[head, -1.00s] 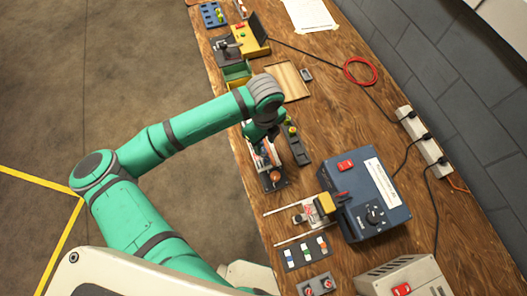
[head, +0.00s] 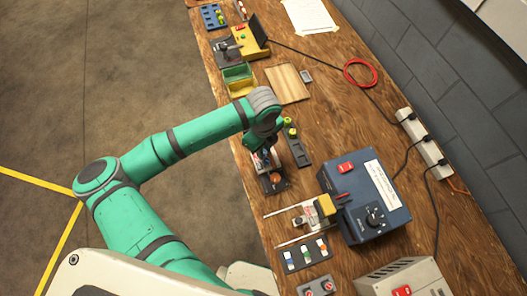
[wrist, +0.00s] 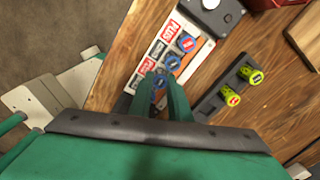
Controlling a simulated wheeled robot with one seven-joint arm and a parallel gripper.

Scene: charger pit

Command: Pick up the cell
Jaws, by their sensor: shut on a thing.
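My gripper (wrist: 162,84) is shut on a blue-ended cell (wrist: 159,82), seen between its two green fingers in the wrist view. The fingers hide much of this cell. Two more blue-ended cells (wrist: 185,42) sit in a row beyond it, on a white and orange panel with red labels (wrist: 158,50). In the head view my gripper is low over this panel (head: 264,162), mostly hidden by my arm. Two yellow-green cells (wrist: 250,75) stand in a dark rack (wrist: 206,108) to the right, apart from my gripper.
A dark base with a round knob (head: 273,182) adjoins the panel. A blue charger box (head: 364,195) stands nearer on the bench. A green and yellow bin (head: 239,79) and a wooden board (head: 288,84) lie farther off. The bench's left edge is close to my gripper.

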